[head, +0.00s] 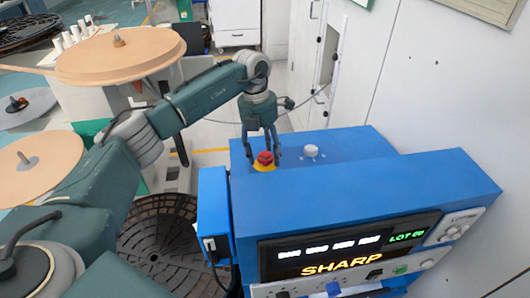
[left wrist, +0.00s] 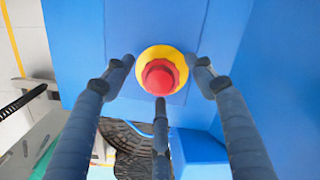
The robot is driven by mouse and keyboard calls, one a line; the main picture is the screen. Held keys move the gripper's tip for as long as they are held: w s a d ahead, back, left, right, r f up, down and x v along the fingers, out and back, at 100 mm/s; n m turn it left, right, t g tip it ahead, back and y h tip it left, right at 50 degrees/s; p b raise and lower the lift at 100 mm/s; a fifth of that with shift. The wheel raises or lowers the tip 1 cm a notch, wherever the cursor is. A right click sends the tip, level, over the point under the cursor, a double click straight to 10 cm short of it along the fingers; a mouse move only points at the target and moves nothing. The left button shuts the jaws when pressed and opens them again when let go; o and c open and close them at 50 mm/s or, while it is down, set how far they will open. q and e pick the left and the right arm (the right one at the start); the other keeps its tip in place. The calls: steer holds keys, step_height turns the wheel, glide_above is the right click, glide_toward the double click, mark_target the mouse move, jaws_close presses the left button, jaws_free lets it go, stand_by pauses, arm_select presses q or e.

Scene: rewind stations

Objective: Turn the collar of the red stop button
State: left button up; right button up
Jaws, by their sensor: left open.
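The red stop button (head: 265,157) with its yellow collar (head: 262,166) stands on the blue top of the machine (head: 340,150). In the left wrist view the red cap (left wrist: 160,77) sits inside the yellow collar (left wrist: 148,57). My left gripper (head: 262,150) points down over the button, its fingers on either side of it. In the left wrist view the left gripper (left wrist: 163,85) is open, with fingers to the left, right and below the button. A gap shows between the side fingers and the collar. My right gripper is not in view.
A white knob (head: 311,151) stands on the blue top right of the button. The taller blue housing (head: 370,190) with a display and front controls is nearer me. A blue box (head: 214,220) is at its left. Tan discs (head: 120,58) stand at the left.

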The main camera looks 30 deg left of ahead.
arm_select(q)
steer(key=shift+r, duration=0.1)
step_height(320, 180, up, 12)
steer(key=a, duration=0.1)
steer(key=shift+s+a, duration=0.15)
steer(key=shift+a, duration=0.1)
steer(key=shift+f, duration=0.2)
stand_by(0.6)
